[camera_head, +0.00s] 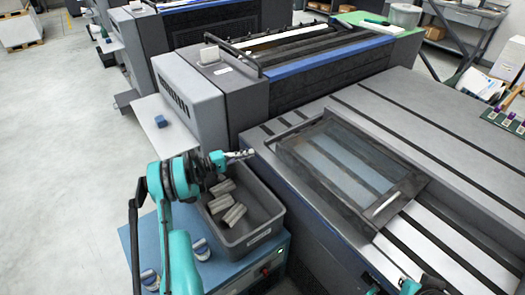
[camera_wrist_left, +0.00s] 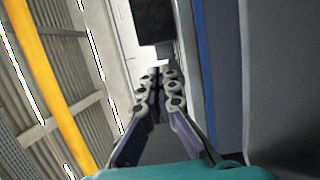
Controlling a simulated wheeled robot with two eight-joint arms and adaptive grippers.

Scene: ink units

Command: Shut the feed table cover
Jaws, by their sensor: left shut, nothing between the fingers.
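The feed table cover (camera_head: 345,160) is a dark-framed, see-through panel over the press feed table (camera_head: 465,245). A pale handle bar (camera_head: 385,203) is on its near right edge. The cover looks low over the table, with its near right edge perhaps slightly raised; I cannot tell whether it is fully down. My left gripper (camera_head: 240,155) is shut and empty, above the back of the grey bin and left of the cover, not touching it. Its fingers also show together in the left wrist view (camera_wrist_left: 160,85).
A grey bin (camera_head: 262,235) with several pale cylinders stands on a blue-topped cabinet (camera_head: 225,265), beside several round blue-and-white items. The press body (camera_head: 305,80) rises behind. A light side shelf (camera_head: 163,125) holds a small blue block. The floor at left is clear.

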